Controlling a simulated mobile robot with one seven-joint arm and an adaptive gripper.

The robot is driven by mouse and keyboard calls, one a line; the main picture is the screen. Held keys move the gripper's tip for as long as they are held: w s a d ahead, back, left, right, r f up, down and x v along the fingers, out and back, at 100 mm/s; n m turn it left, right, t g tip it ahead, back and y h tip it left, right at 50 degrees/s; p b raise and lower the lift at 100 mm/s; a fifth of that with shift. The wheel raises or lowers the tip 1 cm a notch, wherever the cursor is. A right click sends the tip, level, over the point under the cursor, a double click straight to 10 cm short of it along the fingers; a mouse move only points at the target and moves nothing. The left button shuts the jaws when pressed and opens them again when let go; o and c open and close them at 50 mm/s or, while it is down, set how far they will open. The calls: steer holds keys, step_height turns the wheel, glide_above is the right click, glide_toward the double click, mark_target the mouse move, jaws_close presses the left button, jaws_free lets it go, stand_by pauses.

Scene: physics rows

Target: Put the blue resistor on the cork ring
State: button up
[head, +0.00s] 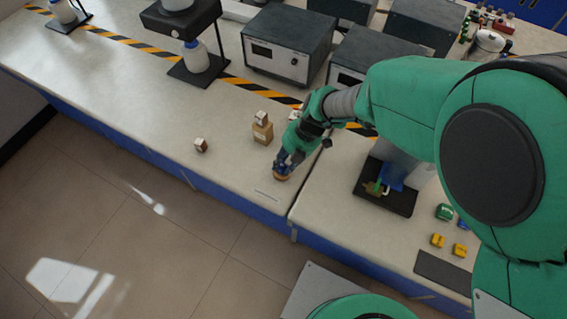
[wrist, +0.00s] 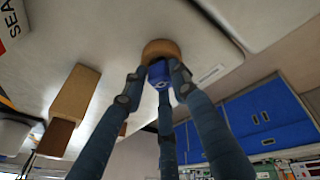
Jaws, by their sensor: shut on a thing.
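My gripper (head: 283,163) is low over the front part of the bench, its fingers pointing down. In the wrist view my gripper (wrist: 157,75) is shut on the blue resistor (wrist: 159,74), which sits between the fingertips. The cork ring (wrist: 161,47) is right beyond the resistor, lined up with it. In the head view the cork ring (head: 280,178) lies on the bench under the fingertips, partly hidden by them. I cannot tell whether the resistor touches the ring.
A tan box-like bottle (head: 262,133) and a small brown block (head: 201,146) stand left of the gripper. A white label strip lies in front of the ring. Right of the bench seam are a black tray (head: 400,205), a green part (head: 444,211) and yellow blocks (head: 437,240).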

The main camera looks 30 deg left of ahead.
steer(key=shift+f, duration=0.2)
steer(key=o, duration=1.1)
steer(key=shift+r, duration=0.25)
steer(key=shift+r+p, duration=0.35)
steer(key=shift+p, duration=0.3)
steer(key=p+v, duration=0.2)
steer(key=v, duration=1)
